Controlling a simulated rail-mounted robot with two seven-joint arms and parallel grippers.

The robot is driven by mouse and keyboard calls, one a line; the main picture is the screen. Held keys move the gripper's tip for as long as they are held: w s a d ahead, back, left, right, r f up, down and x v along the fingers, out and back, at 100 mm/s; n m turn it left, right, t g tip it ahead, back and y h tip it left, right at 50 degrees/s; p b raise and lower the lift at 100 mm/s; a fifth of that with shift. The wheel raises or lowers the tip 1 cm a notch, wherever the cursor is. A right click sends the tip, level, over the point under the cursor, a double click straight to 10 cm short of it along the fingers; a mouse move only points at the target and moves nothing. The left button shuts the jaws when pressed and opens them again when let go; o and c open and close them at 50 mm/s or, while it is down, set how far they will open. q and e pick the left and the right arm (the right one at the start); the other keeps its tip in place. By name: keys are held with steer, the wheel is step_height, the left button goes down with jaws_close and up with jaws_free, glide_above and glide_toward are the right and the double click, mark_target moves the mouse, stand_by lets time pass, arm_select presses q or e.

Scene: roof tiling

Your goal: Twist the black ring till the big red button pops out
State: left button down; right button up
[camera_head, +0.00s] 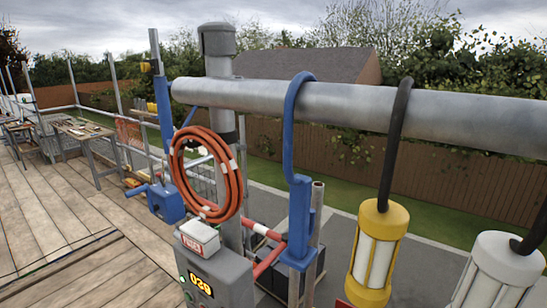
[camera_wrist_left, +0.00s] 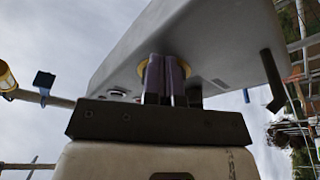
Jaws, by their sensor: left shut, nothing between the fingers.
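In the left wrist view, my left gripper (camera_wrist_left: 164,80) is shut with its two dark fingers close together and nothing between them. Its fingertips are in front of a yellow round plate (camera_wrist_left: 187,69) on a pale grey box (camera_wrist_left: 215,45). I cannot tell whether they touch it. The fingers cover most of the plate, and I cannot make out the red button or the black ring. Neither gripper shows there.
A white box with a red label (camera_head: 198,238) sits above the control box. An orange hose coil (camera_head: 238,188) hangs on the post. A thick grey pipe (camera_head: 330,103) crosses the view, with a blue hook (camera_head: 300,205) and a yellow lamp (camera_head: 378,252) hanging from it. Wooden decking (camera_head: 60,215) lies left.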

arm_select(q)
steer(key=shift+w+r+p, duration=0.2)
steer(key=shift+r+p, duration=0.15)
steer(key=shift+r, duration=0.15)
stand_by(0.5)
steer(key=shift+a+f, duration=0.1)
steer(key=shift+a, duration=0.1)
steer(key=shift+w+a+f, duration=0.4)
steer(key=shift+w+a, duration=0.05)
steer(key=shift+a, duration=0.1)
steer(key=shift+f, duration=0.2)
steer(key=shift+s+f, duration=0.1)
steer(key=shift+f, duration=0.2)
steer(key=shift+a+r+p+v, duration=0.15)
steer(key=shift+p+v, duration=0.3)
steer(key=shift+v, duration=0.45)
steer(key=shift+a+r+p+v, duration=0.1)
steer(key=shift+r+p+v, duration=0.1)
steer(key=shift+p+v, duration=0.5)
steer(key=shift+r+p+v, duration=0.2)
steer(key=shift+p+v, duration=0.05)
steer(key=shift+v, duration=0.85)
